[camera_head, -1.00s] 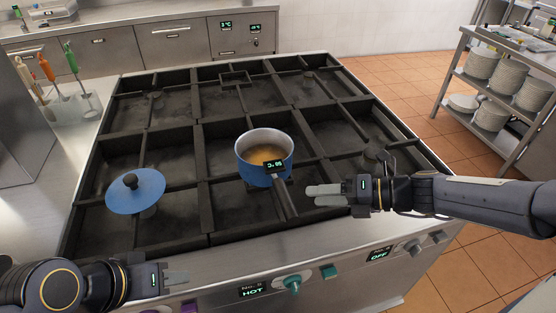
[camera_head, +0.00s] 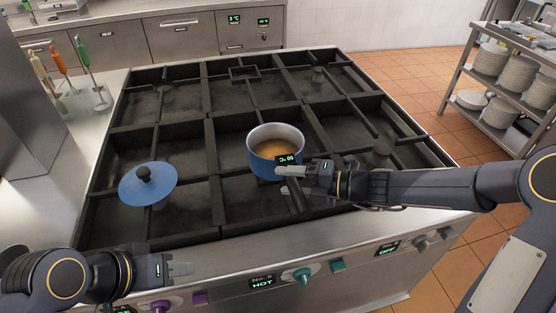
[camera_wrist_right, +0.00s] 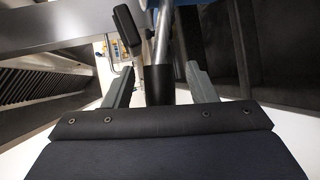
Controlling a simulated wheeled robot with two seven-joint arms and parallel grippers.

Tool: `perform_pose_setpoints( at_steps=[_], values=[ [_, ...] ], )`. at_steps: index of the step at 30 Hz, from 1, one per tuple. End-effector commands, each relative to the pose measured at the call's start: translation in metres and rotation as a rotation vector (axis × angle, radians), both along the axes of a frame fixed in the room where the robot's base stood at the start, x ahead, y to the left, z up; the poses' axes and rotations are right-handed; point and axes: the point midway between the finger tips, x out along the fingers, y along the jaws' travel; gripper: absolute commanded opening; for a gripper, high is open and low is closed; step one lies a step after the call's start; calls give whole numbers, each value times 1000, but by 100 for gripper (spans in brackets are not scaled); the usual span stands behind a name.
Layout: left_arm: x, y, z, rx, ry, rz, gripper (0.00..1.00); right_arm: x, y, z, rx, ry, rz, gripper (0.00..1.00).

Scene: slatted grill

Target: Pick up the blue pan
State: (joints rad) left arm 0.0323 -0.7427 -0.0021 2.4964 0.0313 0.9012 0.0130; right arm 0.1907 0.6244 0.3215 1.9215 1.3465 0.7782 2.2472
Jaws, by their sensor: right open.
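The blue pan (camera_head: 262,158) stands on the slatted grill, with amber liquid inside. Its dark handle (camera_head: 298,202) points toward the front of the stove. My right gripper (camera_head: 289,181) is at the handle, just below the pan's rim in the head view. In the right wrist view, its two fingers stand apart with the dark handle (camera_wrist_right: 158,86) between them, and gaps show on both sides. My left gripper (camera_head: 180,272) is over the stove's front edge at lower left, away from the pan; its finger gap cannot be made out.
A blue lid (camera_head: 145,188) with a black knob lies on the grill left of the pan. A small display (camera_head: 289,160) shows at the pan's near side. Knobs (camera_head: 303,277) line the stove front. A plate rack (camera_head: 500,75) stands at right.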

Motion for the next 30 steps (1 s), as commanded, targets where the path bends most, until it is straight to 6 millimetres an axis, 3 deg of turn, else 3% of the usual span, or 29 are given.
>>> perform_pose_setpoints(
  at_steps=[3, 14, 30],
  values=[
    [0, 0, 0, 0, 0, 0, 36, 0, 0, 0, 0, -1, 0, 49],
    [0, 0, 0, 0, 0, 0, 36, 0, -1, 0, 0, -1, 0, 2],
    [0, 0, 0, 0, 0, 0, 36, 0, -1, 0, 0, -1, 1, 0]
  ],
)
